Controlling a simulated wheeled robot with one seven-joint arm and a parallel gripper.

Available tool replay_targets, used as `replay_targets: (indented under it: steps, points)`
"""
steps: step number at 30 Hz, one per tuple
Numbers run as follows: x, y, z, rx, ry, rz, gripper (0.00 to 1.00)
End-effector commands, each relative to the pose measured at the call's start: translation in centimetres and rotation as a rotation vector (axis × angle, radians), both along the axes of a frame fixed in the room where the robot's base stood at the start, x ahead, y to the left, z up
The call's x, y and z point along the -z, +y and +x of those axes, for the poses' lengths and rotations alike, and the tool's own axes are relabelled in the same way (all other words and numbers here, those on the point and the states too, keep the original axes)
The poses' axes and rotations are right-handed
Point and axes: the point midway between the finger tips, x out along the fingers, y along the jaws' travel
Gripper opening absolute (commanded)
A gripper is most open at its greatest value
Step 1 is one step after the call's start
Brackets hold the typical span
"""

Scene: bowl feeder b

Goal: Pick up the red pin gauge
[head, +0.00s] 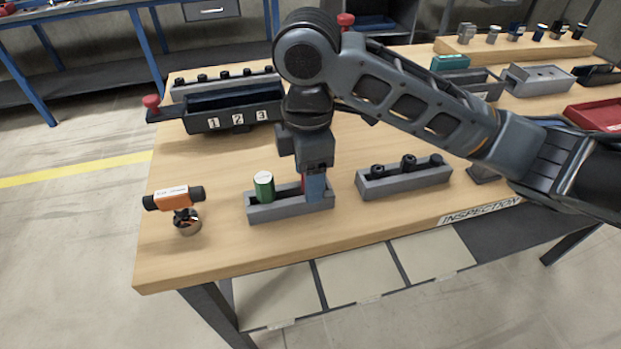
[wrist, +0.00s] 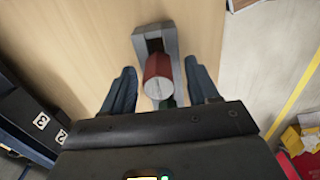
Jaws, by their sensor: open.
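The red pin gauge (wrist: 158,68) stands in a grey holder block (wrist: 142,46), its pale end face toward the wrist camera. My gripper (wrist: 160,76) is open, with one finger on either side of the red gauge and a visible gap to each. In the head view my gripper (head: 316,187) points down at the right end of the holder (head: 284,210); a finger hides most of the red gauge (head: 304,184). A green gauge (head: 264,188) with a white top stands at the holder's left end. Only a sliver of green shows in the wrist view.
An orange-and-black instrument (head: 172,198) stands left on the table. A grey block with black pins (head: 405,178) is to the right. Behind are a dark tray marked 1 2 3 (head: 235,116) and another pin rack (head: 222,85). The table front is clear.

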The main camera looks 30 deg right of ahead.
Motion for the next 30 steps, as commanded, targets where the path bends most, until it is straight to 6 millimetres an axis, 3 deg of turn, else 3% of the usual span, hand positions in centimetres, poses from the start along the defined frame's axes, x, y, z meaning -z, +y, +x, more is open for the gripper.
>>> replay_targets:
  steps: [6, 24, 30]
  points:
    - [0.04, -0.01, 0.03, 0.0, -0.001, 0.0, 0.59]
    - [0.01, -0.01, 0.03, 0.0, -0.001, 0.0, 0.02]
    - [-0.02, -0.01, 0.04, 0.0, -0.001, 0.001, 0.02]
